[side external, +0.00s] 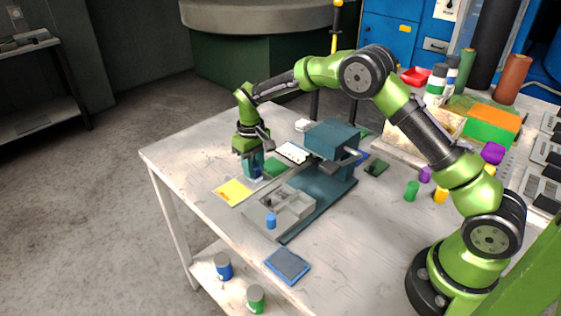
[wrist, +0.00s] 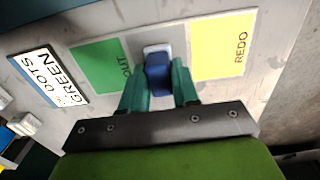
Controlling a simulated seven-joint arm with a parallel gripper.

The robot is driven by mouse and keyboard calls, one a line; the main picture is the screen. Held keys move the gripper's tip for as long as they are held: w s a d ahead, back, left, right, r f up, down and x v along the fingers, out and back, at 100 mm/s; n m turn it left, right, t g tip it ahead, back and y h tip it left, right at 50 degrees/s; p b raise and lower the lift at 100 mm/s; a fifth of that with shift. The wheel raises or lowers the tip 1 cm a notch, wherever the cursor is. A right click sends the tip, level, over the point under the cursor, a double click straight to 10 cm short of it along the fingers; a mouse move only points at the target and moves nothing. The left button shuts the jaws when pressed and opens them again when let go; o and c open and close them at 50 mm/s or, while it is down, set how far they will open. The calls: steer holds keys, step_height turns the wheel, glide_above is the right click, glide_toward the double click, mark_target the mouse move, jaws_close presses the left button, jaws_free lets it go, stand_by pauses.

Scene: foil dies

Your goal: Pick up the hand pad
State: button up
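The hand pad, a blue grip on a pale grey base, shows in the wrist view (wrist: 158,76) between my fingers. I take this piece to be the hand pad. My gripper (wrist: 160,80) points down with one teal finger on each side of the blue grip, and no gap shows between them. In the side view my gripper (side external: 251,163) is over the far left part of the table, and only a little blue shows at its fingertips. Whether the base touches the table is not clear.
A yellow REDO card (wrist: 222,45) and a green OUT card (wrist: 103,65) lie on either side. A white GREEN DOTS sign (wrist: 48,77) is beyond the green one. A teal press (side external: 333,142) and grey tray (side external: 290,212) stand close by. A blue-edged pad (side external: 287,265) lies at the front.

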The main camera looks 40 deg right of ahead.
jaws_close()
steer(key=shift+r, duration=0.1)
step_height(320, 180, up, 10)
steer(key=shift+f, duration=0.1)
